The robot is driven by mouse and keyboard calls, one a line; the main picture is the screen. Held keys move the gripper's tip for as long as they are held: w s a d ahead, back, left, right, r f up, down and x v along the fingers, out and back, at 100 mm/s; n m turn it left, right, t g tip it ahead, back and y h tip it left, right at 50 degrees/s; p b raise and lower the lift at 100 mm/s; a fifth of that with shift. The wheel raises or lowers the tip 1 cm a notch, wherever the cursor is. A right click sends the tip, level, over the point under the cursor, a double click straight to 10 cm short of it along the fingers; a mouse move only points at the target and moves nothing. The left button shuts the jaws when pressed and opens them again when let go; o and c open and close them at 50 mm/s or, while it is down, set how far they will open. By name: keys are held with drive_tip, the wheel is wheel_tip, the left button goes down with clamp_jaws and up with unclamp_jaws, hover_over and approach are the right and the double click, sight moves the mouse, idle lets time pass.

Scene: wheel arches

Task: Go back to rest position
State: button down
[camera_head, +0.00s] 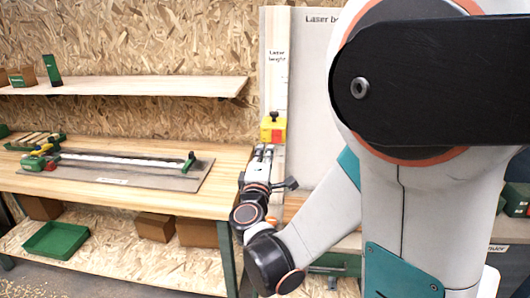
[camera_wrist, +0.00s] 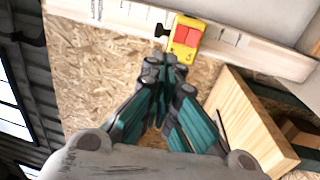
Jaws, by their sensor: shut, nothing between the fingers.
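My gripper (camera_head: 264,150) is shut and empty. In the head view it points up, just below a yellow and red block (camera_head: 272,121) on a pale upright scale strip (camera_head: 277,60) labelled "Laser height". In the wrist view the shut fingertips of my gripper (camera_wrist: 165,62) are close to the yellow and red block (camera_wrist: 186,38). I cannot tell whether they touch it. My arm covers much of the right side of the head view.
A workbench (camera_head: 200,143) at left holds a grey board (camera_head: 180,181) with a long bar and green and yellow clamps. A shelf (camera_head: 150,87) hangs above it. A pale panel (camera_head: 312,80) stands behind my arm. A green tray (camera_head: 56,240) lies on the lower shelf.

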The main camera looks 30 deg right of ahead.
drive_tip(key=shift+d, duration=0.1)
drive_tip(key=s+f+m+g+y, duration=0.35)
drive_tip(key=s+m+g, duration=0.3)
drive_tip(key=s, duration=0.35)
drive_tip(key=s+a+f+m+g+y, duration=0.2)
drive_tip(key=s+a+f+m+y, duration=0.2)
drive_tip(key=s+a+y, duration=0.3)
drive_tip(key=s+a, duration=0.4)
drive_tip(key=s, duration=0.2)
drive_tip(key=shift+s+a+m, duration=0.2)
drive_tip(key=shift+a+m, duration=0.05)
drive_tip(key=shift+m, duration=0.1)
